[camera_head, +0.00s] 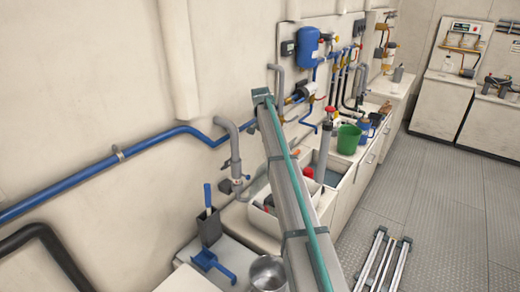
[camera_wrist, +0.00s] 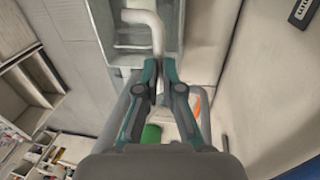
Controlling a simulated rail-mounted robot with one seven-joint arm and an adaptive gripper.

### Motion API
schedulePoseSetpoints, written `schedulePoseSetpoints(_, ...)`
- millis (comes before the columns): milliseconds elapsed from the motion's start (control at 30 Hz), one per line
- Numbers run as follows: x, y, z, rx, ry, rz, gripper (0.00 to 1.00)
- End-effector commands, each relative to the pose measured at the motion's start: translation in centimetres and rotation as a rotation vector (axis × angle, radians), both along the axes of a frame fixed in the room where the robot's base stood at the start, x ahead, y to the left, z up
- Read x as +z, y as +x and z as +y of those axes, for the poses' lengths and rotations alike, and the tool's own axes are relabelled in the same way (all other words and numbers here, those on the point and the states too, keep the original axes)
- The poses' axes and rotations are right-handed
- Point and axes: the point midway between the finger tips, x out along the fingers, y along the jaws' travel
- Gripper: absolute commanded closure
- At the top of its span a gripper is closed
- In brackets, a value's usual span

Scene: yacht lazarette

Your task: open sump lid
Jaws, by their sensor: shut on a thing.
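In the wrist view, my gripper (camera_wrist: 160,66) has its teal fingers close together around the lower end of a pale bent bar (camera_wrist: 157,28). A thin pale piece shows between the fingers below the tips. I cannot tell from the picture whether this bar belongs to the sump lid. Behind it is a grey-white recessed box (camera_wrist: 131,40) with ledges. No sump lid can be made out for certain in either view. In the head view, my arm runs up the middle and hides part of the counter; the fingers are not visible there.
A sink basin (camera_head: 328,178), a green bucket (camera_head: 348,139) and a grey pump cylinder (camera_head: 324,150) are beside my arm. A blue pipe (camera_head: 95,172) follows the wall. A metal pot (camera_head: 268,274) and blue dustpan (camera_head: 213,264) lie at front. The floor (camera_head: 440,215) at right is largely clear.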

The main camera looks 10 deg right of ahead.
Motion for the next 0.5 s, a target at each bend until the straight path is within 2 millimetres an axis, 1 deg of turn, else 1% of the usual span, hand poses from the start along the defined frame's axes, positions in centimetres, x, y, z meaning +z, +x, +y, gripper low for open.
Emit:
schedulePoseSetpoints(33, -1.82, -0.20, 0.29, 0.001, 0.010, 0.022, 1.00)
schedulePoseSetpoints(200, -1.88, -0.27, -0.33, -0.009, -0.001, 0.034, 1.00)
schedulePoseSetpoints(500, -1.93, -0.44, -0.37, -0.012, -0.002, 0.036, 1.00)
